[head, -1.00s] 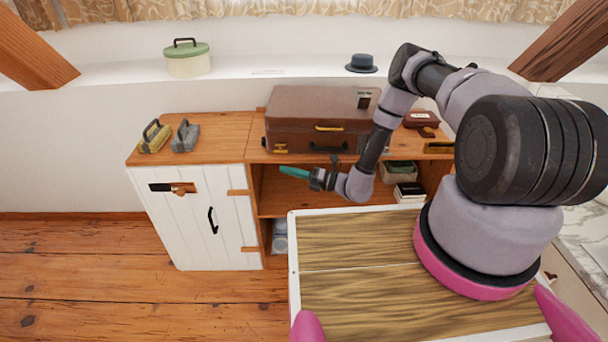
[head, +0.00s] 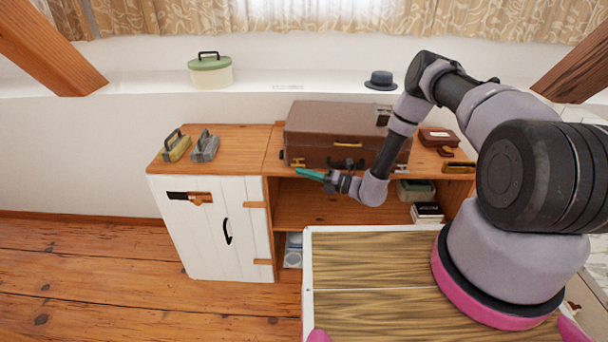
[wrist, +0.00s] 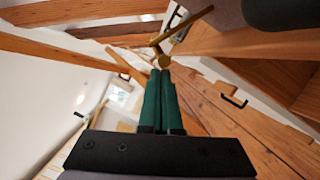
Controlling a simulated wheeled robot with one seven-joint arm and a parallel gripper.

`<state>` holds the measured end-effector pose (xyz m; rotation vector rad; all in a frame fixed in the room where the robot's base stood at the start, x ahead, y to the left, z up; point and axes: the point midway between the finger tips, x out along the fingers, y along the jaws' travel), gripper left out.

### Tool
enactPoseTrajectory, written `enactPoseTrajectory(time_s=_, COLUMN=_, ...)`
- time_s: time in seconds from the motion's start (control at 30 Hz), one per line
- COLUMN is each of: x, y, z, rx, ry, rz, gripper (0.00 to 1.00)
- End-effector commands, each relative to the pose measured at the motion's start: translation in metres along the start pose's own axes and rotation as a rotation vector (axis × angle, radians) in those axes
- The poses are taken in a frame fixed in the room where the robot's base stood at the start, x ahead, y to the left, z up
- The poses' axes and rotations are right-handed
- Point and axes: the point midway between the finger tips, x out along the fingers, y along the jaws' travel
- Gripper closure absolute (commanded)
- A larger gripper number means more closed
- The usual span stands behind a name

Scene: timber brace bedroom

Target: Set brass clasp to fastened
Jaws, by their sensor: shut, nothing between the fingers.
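The brown suitcase (head: 315,122) stands shut on the wooden top of the cabinet. A small brass clasp (head: 298,162) sits low on its front, near the left end. A brass piece, which looks like this clasp with a thin bar sticking out at a slant, also shows in the wrist view (wrist: 182,27). My gripper (head: 300,171) has its green fingers pressed together with nothing between them. In the wrist view the fingertips (wrist: 160,71) are right by the brass piece; I cannot tell whether they touch it. Whether the clasp is fastened is too small to tell.
Two brush-like blocks (head: 205,147) lie to the left on the top. An open shelf (head: 310,205) is below my gripper. A reddish box (head: 438,137) is at the right. A white door (head: 225,240) is at the left.

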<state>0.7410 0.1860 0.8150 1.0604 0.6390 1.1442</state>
Motion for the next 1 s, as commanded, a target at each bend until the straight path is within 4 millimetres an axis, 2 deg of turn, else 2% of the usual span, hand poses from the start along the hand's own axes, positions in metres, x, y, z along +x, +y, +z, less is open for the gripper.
enactPoseTrajectory(time_s=1.0, x=0.003, y=0.018, z=0.012, rx=0.206, ry=0.001, rz=-0.051, gripper=1.00)
